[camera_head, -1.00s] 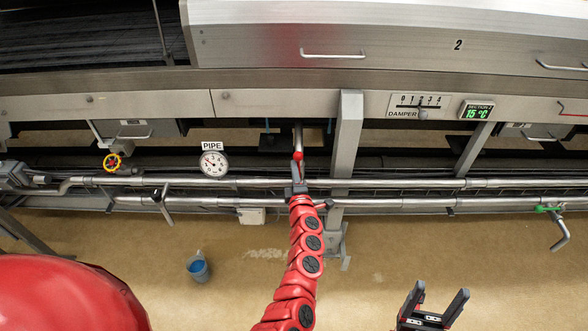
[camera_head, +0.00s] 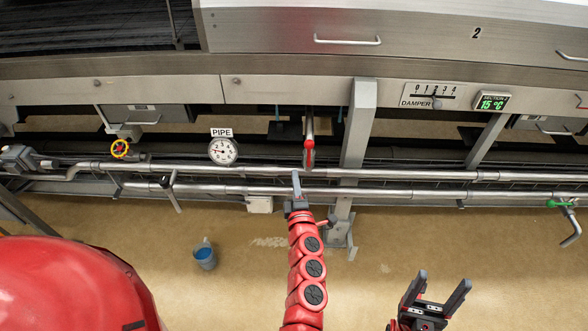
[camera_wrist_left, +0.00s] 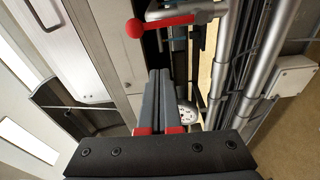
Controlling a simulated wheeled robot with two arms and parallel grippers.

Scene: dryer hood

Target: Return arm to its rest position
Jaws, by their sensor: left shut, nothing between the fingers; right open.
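My left arm (camera_head: 308,265), red and segmented, reaches up the middle of the head view. Its gripper (camera_head: 297,178) is shut and empty, in front of the upper horizontal pipe. In the left wrist view the shut fingers (camera_wrist_left: 160,95) lie side by side with nothing between them. A red-tipped lever (camera_head: 309,152) hangs just above the gripper, apart from it; it also shows in the left wrist view (camera_wrist_left: 160,22). My right gripper (camera_head: 434,292) is open and empty at the lower right, over the floor.
Two horizontal pipes (camera_head: 420,175) run across the machine's front. A grey upright post (camera_head: 358,125) stands right of the lever.

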